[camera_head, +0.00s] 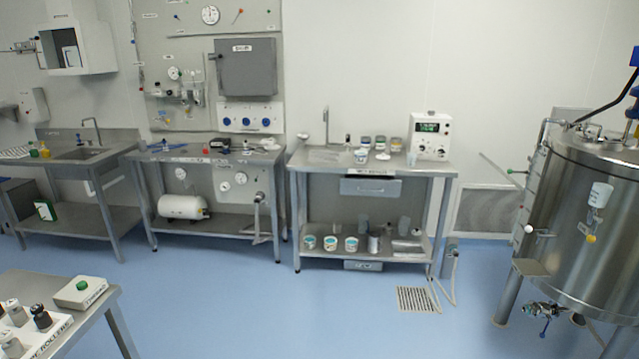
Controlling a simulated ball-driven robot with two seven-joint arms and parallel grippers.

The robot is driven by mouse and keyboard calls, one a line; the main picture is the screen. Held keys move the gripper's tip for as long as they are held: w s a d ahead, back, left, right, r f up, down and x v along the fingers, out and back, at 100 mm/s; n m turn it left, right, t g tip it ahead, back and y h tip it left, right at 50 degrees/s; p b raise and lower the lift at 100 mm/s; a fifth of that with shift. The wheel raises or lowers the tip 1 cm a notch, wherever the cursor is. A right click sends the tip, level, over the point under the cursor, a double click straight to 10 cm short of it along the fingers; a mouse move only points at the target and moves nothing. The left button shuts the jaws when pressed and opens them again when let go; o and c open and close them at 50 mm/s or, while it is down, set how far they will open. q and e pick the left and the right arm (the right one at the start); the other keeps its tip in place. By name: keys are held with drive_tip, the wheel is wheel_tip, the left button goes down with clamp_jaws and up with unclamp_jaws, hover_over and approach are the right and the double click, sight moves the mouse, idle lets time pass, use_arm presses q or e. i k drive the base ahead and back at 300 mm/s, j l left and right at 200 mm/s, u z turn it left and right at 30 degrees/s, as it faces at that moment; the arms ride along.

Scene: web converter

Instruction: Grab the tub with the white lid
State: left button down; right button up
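A small white tub (361,157) with a bluish label stands on the top of the middle steel table. Three jars or tubs stand in a row behind it, at the left (366,142), middle (380,142) and right (396,144); their lid colours are too small to tell surely. A flat white piece (383,156), possibly a lid, lies beside the front tub. Three white tubs with teal markings, left (310,242), middle (330,243) and right (351,244), stand on the lower shelf. I cannot tell which tub has the white lid. Neither gripper is in view.
The steel table (420,168) also bears a white instrument box (430,136). A large steel tank (585,220) stands at the right. A bench with a roller panel (40,335) is at the near left. Blue floor (220,310) is open between, with a drain grate (416,299).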

sight(361, 157)
drive_tip(key=i, duration=2.8)
drive_tip(key=i+z, duration=0.1)
drive_tip(key=i, duration=0.75)
drive_tip(key=i+j+z, duration=0.1)
drive_tip(key=i, duration=0.7)
drive_tip(key=j, duration=0.1)
